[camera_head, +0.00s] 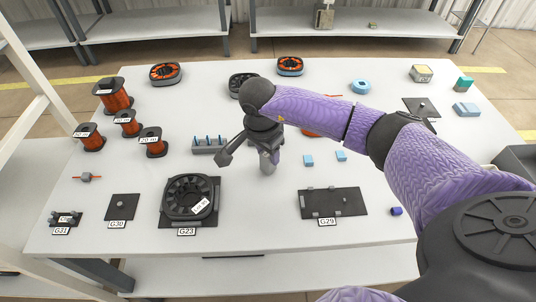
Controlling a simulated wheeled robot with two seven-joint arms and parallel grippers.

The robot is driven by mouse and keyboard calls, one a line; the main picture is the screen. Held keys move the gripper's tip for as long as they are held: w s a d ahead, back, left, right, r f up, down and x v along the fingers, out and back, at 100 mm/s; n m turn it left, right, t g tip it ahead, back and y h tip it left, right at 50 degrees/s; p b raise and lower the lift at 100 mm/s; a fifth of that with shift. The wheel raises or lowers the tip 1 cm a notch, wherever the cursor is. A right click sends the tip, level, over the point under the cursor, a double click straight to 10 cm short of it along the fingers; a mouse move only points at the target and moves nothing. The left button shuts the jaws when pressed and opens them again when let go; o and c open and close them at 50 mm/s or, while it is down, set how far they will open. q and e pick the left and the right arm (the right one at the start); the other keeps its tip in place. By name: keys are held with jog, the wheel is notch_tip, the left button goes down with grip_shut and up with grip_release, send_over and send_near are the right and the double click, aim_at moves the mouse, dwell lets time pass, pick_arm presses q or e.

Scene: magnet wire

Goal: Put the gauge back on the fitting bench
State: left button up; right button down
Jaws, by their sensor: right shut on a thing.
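My right arm reaches in from the right over the white fitting bench (270,238). Its gripper (265,148) points down near the middle of the bench. It is shut on a small grey cylinder (268,165), partly hidden by the gripper. I cannot tell for sure that this cylinder is the gauge, nor whether its lower end touches the bench top. My left gripper is not in view.
A black ring part on a plate (188,198), labelled G23, lies front left of the gripper. A dark plate (333,203), labelled G29, lies front right. Copper wire spools (114,97) stand at left. A pin block (208,146) is close left. Bare bench separates the two plates.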

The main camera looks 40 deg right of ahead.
jog(key=shift+f, duration=0.55)
jog(key=shift+r, duration=0.15)
jog(key=c, duration=0.6)
grip_release()
jog(key=shift+o, duration=1.3)
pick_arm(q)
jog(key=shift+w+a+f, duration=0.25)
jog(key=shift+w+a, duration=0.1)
pick_arm(e)
jog(key=shift+o, duration=0.3)
